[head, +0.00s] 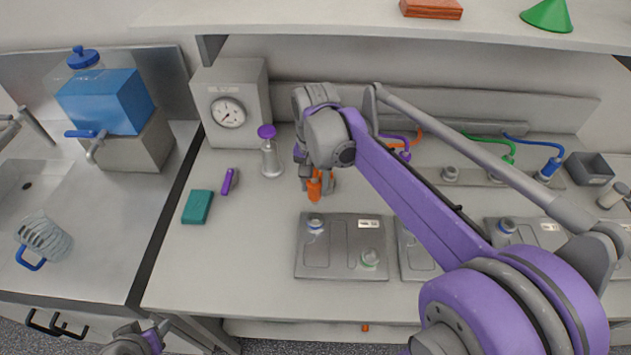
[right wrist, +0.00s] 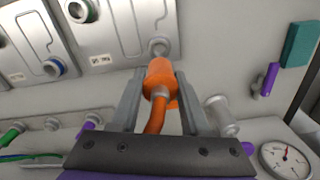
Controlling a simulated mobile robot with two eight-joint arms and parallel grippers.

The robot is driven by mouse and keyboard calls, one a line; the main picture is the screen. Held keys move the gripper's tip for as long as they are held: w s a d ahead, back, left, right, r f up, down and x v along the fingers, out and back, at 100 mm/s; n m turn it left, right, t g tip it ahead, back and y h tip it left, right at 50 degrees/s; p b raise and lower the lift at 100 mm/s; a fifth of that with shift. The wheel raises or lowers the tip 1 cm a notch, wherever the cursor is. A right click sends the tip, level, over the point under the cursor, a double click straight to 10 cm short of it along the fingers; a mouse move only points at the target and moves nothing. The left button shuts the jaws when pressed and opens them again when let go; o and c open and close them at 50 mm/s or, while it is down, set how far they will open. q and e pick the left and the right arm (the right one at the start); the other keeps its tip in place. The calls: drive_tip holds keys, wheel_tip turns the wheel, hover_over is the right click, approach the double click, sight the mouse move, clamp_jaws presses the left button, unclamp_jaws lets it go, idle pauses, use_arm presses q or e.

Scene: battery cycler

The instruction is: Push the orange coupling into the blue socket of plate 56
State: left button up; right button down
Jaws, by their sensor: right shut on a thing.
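The orange coupling (head: 314,189) is between the fingers of my right gripper (head: 318,182), which is shut on it. It also shows in the right wrist view (right wrist: 160,78), with its orange hose running back between the fingers (right wrist: 160,100). In the head view the coupling is just behind the socket, with a small gap in the picture. In the wrist view the coupling partly covers a socket (right wrist: 158,47). The plate's label is too small to read. Part of my left gripper (head: 152,338) shows at the bottom left.
A green-ringed socket (head: 370,257) is on the same plate. More plates (head: 412,255) lie to the right. A gauge box (head: 232,100) is behind.

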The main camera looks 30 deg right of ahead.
sight(316, 203)
drive_tip(key=shift+s+d+f, duration=0.1)
drive_tip(key=shift+f, duration=0.5)
wheel_tip(316, 203, down, 5)
drive_tip(key=b, duration=0.3)
drive_tip(key=shift+f, duration=0.15)
use_arm(q)
drive_tip(key=shift+g, duration=0.3)
drive_tip(key=f, duration=0.1)
drive_tip(key=s+f, duration=0.1)
drive_tip(key=f, duration=0.1)
drive_tip(key=s+f, duration=0.1)
drive_tip(key=shift+s+f, duration=0.25)
drive_tip(key=shift+w, duration=0.1)
drive_tip(key=shift+f, duration=0.2)
use_arm(e)
drive_tip(key=shift+f, duration=0.15)
use_arm(q)
drive_tip(key=shift+f, duration=0.1)
use_arm(e)
drive_tip(key=shift+f, duration=0.1)
use_arm(q)
drive_tip(key=shift+s+f+b, duration=0.25)
drive_tip(key=shift+f+b, duration=0.1)
drive_tip(key=shift+b, duration=0.05)
use_arm(e)
drive_tip(key=shift+f, duration=0.45)
use_arm(q)
drive_tip(key=shift+f, duration=0.1)
use_arm(e)
drive_tip(key=shift+f, duration=0.15)
